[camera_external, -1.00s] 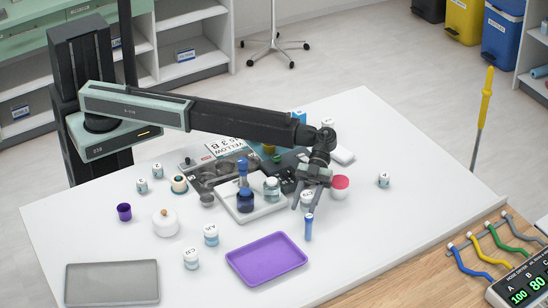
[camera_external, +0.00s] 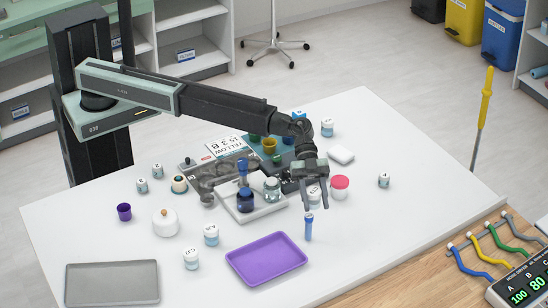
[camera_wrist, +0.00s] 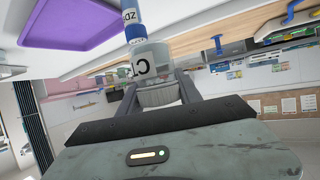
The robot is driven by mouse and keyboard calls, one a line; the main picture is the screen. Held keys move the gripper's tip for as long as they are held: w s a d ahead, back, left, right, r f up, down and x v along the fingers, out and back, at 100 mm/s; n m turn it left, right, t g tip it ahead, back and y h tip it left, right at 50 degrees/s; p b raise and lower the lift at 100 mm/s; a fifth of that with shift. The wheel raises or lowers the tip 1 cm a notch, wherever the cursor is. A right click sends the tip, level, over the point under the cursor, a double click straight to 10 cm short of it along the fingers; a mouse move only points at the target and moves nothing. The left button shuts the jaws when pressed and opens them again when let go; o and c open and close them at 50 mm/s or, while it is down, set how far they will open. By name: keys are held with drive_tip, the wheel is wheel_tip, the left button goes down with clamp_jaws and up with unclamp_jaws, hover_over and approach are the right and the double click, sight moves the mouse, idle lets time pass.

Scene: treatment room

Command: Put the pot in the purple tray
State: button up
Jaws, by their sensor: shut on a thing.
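A small grey-white pot with a ridged white lid (camera_external: 314,194), marked with a C, is between the fingers of my gripper (camera_external: 315,201). In the wrist view the fingers (camera_wrist: 158,92) close on the sides of the pot (camera_wrist: 151,62) near its lid. Whether its base is off the table cannot be told. The purple tray (camera_external: 266,259) lies flat and empty at the front middle of the table, to the left of my gripper. It also shows at the upper left of the wrist view (camera_wrist: 75,22).
A blue-topped tube (camera_external: 309,229) stands just in front of my gripper. A red-capped jar (camera_external: 340,187) stands close on the right. A light tray with bottles (camera_external: 240,211) is on the left.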

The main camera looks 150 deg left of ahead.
drive_tip(key=w+d+n+y, duration=0.2)
drive_tip(key=n+t+y+b, duration=0.1)
drive_tip(key=n+y+b, duration=0.1)
drive_tip(key=y, duration=0.1)
hover_over(271, 268)
drive_tip(key=f, duration=0.1)
wheel_tip(271, 268, down, 10)
drive_tip(key=b, duration=1)
drive_tip(key=shift+f, duration=0.25)
drive_tip(key=shift+r, duration=0.3)
drive_tip(key=shift+f, duration=0.25)
drive_tip(key=o, duration=1.4)
drive_tip(key=shift+r, duration=0.1)
drive_tip(key=shift+c, duration=0.2)
